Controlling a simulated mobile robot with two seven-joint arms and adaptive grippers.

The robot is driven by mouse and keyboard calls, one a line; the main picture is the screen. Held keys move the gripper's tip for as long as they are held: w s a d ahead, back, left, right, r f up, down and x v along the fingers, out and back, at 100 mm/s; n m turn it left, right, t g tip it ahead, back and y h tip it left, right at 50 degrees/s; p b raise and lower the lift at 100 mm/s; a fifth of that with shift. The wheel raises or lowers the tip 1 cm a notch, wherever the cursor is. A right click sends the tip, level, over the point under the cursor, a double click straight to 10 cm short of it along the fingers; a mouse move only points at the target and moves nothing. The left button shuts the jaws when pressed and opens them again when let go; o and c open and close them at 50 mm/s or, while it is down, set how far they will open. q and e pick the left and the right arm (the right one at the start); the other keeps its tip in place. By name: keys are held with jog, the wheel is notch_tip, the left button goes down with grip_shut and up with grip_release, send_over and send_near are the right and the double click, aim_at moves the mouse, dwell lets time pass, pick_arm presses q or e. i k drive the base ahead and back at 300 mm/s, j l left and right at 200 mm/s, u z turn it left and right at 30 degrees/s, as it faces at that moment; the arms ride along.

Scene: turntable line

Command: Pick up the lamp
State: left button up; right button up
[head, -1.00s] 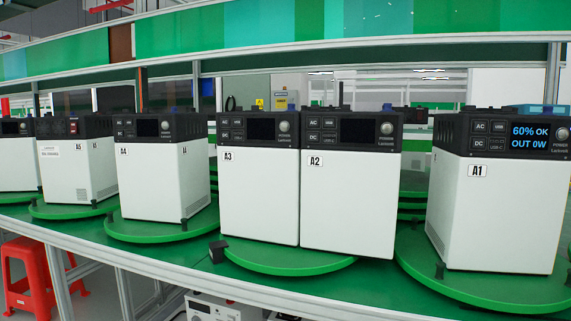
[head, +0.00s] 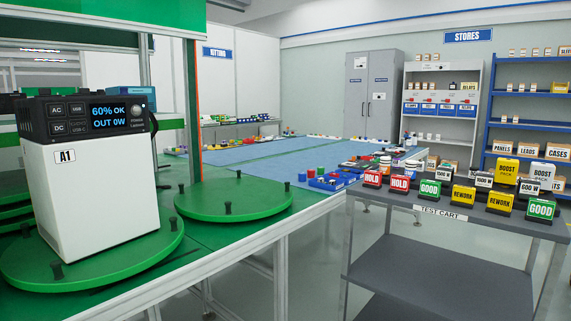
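I cannot make out a lamp for certain in the head view. The test cart (head: 525,230) at the right carries small blocks, among them one marked 100 W (head: 484,179) and one marked 600 W (head: 529,187). A yellow boost pack (head: 506,170) and a pale boost pack (head: 543,174) stand at its back. Red HOLD (head: 372,179), green GOOD (head: 430,188) and yellow REWORK (head: 463,195) signs line its front and partly hide what is behind. Neither of my grippers is in view.
Power unit A1 (head: 90,195) stands on a green turntable (head: 150,245) at left, its screen lit. An empty turntable (head: 235,203) is beside it. A blue-topped bench (head: 260,162), grey cabinet (head: 372,90) and stores shelves (head: 485,120) stand behind. Floor shows between line and cart.

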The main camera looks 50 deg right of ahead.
aim_at(384, 162)
jog(key=z, duration=2.3)
